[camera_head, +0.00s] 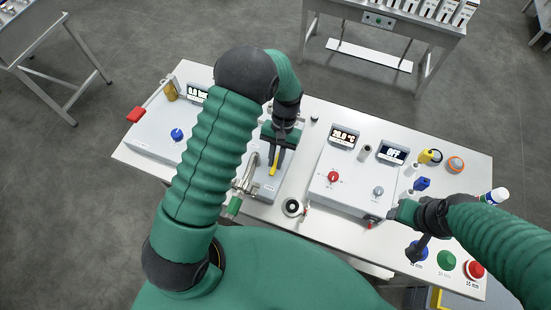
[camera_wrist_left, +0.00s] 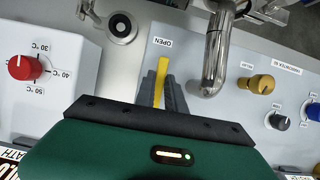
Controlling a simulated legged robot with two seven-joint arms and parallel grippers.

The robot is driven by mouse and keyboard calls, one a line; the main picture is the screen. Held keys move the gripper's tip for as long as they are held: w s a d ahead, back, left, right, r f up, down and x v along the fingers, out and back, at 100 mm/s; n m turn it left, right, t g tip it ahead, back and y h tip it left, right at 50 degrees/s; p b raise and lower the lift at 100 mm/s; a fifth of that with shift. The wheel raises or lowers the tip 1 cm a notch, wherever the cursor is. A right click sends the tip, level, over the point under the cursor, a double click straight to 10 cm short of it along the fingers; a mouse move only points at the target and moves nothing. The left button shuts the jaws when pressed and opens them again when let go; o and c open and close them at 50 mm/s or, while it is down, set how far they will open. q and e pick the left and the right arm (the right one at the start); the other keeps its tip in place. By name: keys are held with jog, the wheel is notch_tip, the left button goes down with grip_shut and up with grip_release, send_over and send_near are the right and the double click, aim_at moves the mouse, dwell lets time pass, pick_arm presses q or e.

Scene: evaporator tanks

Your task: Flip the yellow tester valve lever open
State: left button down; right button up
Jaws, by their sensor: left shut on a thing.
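The yellow tester valve lever (camera_head: 274,163) is on a grey panel (camera_head: 265,190) in the middle of the table. My left gripper (camera_head: 277,158) is over it, with its dark fingers closed around the lever. In the left wrist view the lever (camera_wrist_left: 160,80) sticks out between the fingers of the left gripper (camera_wrist_left: 166,92), near a label reading OPEN. The lever's base is hidden by the gripper.
A control box with a red knob (camera_head: 333,176) and displays stands right of the lever. A curved metal pipe (camera_wrist_left: 216,55) rises close beside the left fingers. A round fitting (camera_head: 292,207) sits in front. Coloured caps and a red button (camera_head: 476,268) crowd the right end.

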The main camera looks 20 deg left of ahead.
pick_arm(q)
jog(key=shift+w+r, duration=0.15)
jog(key=shift+w, duration=0.15)
jog(key=c, duration=1.7)
grip_release()
jog(key=o, duration=0.3)
jog(key=shift+w+r, duration=0.1)
jog(key=shift+r, duration=0.1)
jog(key=b+v, duration=0.3)
jog(key=v, duration=1.3)
